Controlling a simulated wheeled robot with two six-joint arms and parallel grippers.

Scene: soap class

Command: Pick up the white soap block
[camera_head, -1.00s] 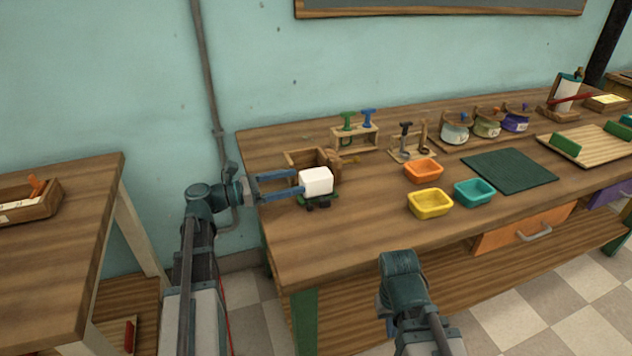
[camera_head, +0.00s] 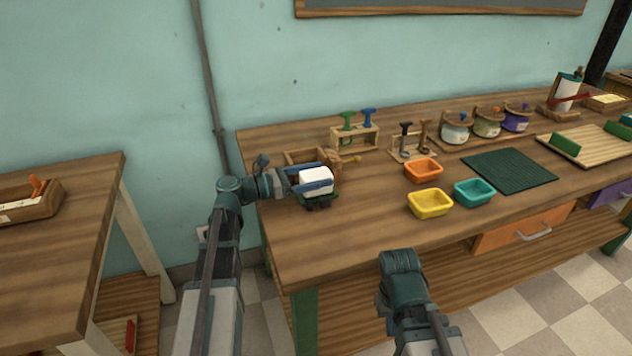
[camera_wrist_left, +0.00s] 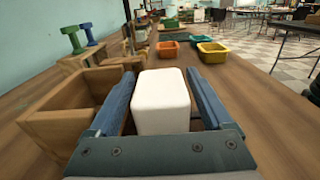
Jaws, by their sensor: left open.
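The white soap block (camera_head: 316,179) sits on a small dark green stand (camera_head: 318,201) near the left end of the workbench. My left gripper (camera_head: 318,180) is open around the block, with one blue finger on each side. In the left wrist view the block (camera_wrist_left: 161,100) stands between the two fingers (camera_wrist_left: 161,95), with a gap visible at the right finger.
A wooden box (camera_wrist_left: 72,116) stands close beside the left finger. Orange (camera_head: 423,170), yellow (camera_head: 430,204) and teal (camera_head: 474,192) trays lie to the right. A rack with green and blue stamps (camera_head: 355,136) stands behind. The bench front is clear.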

